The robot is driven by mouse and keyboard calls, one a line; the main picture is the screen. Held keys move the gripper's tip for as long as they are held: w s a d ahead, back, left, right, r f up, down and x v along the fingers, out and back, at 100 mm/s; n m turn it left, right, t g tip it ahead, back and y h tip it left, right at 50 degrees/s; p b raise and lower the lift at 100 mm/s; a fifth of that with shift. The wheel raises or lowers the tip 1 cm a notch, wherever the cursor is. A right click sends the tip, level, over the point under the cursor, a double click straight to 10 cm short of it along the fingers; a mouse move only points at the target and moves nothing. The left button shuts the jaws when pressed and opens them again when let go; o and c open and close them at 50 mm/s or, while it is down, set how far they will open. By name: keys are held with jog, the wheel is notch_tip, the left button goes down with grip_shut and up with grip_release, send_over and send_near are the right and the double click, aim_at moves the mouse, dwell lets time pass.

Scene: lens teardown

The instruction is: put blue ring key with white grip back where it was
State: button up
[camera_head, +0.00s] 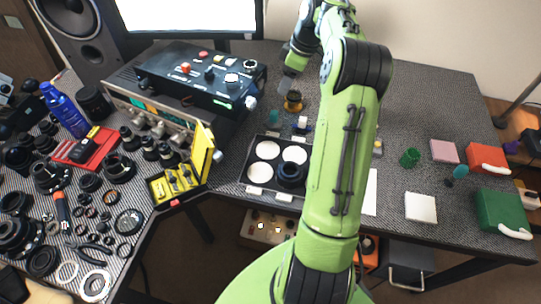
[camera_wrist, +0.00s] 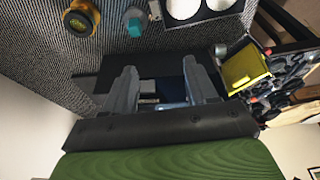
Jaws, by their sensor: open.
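A small piece with a white block (camera_head: 302,122) and a dark blue part stands at the back edge of the tray. It looks like the blue ring key with white grip, but it is too small to be sure. A white piece cut by the top edge of the wrist view (camera_wrist: 155,9) may be the same one. My gripper (camera_wrist: 160,80) is open, its fingers apart over a dark area with a blue patch; I see nothing clearly held. In the head view my gripper (camera_head: 287,84) hangs near the black equipment box, behind the tray.
The black tray (camera_head: 246,178) has white round pads and a black lens ring (camera_head: 291,175). An amber-topped black part (camera_head: 293,100) and a teal piece (camera_head: 274,116) stand close behind it. The black control box (camera_head: 160,68) is left; a yellow case (camera_head: 203,152) stands open. The table's back right is clear.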

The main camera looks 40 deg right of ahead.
jog(key=s+a+r+m+h, duration=0.1)
jog(key=s+a+r, duration=0.25)
jog(key=a, duration=0.35)
jog(key=s+a+r+m, duration=0.1)
jog(key=s+a+r, duration=0.25)
jog(key=a, duration=0.45)
jog(key=s+a+r+m+h, duration=0.1)
jog(key=s+a+r, duration=0.25)
jog(key=a, duration=0.35)
jog(key=s+a+f+m+t, duration=0.1)
jog(key=s+a+f+m, duration=0.1)
jog(key=s, duration=0.5)
jog(key=s+a+f+m+t, duration=0.1)
jog(key=s+a, duration=0.3)
jog(key=s, duration=0.4)
jog(key=shift+s+a+f+m+t, duration=0.15)
jog(key=shift+a+f+m+t, duration=0.1)
jog(key=shift+f+m+t, duration=0.2)
jog(key=shift+r, duration=0.1)
